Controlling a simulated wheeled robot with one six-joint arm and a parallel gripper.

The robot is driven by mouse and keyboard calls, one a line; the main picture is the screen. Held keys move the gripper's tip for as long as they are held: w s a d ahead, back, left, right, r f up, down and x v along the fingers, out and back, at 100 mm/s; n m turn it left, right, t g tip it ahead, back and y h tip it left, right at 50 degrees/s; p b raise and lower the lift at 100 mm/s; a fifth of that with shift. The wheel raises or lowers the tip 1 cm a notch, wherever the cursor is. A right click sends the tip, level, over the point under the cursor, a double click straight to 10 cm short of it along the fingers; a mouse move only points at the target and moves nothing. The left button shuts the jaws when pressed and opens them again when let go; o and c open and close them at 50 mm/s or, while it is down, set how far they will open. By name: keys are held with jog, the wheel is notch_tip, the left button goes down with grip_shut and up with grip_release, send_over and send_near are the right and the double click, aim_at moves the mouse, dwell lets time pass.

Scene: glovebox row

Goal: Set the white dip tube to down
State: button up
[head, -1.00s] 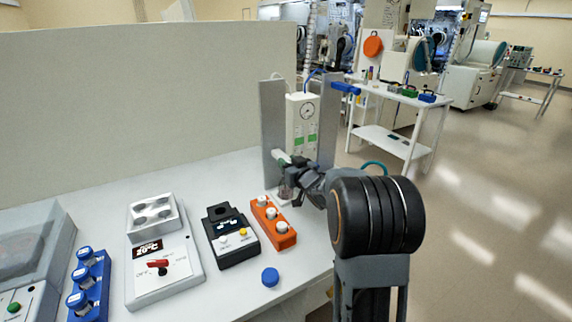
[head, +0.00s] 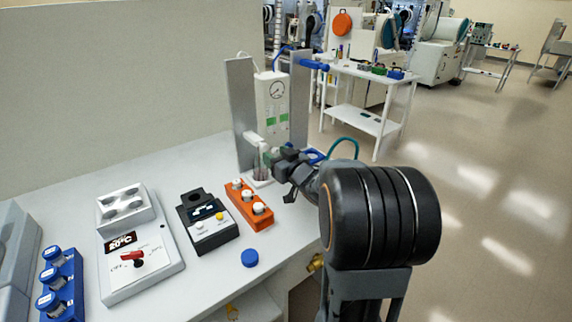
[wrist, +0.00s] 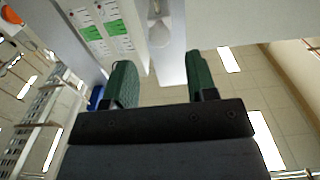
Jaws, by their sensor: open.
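A white piece that looks like the dip tube (head: 254,139) sticks out at a tilt in front of the gauge unit, above a small clear vial (head: 261,165). In the wrist view the white part (wrist: 159,28) has a rounded end and lies beyond the fingertips, between their lines. My gripper (wrist: 163,82) is open, with green fingers apart and nothing between them. In the head view my gripper (head: 272,157) is close to the vial and the white piece, at their right. I cannot tell whether it touches either one. My wrist hides part of the unit's base.
The white gauge unit (head: 271,98) stands between grey upright plates (head: 241,105). An orange rack (head: 249,204), a black device (head: 208,220), a hotplate (head: 141,262) and a blue cap (head: 250,258) are on the bench. Open floor is at the right.

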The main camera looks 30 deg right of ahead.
jog(key=shift+s+d, duration=0.15)
jog(key=shift+s, duration=1.15)
jog(key=shift+s+d, duration=0.15)
jog(key=shift+s, duration=1.1)
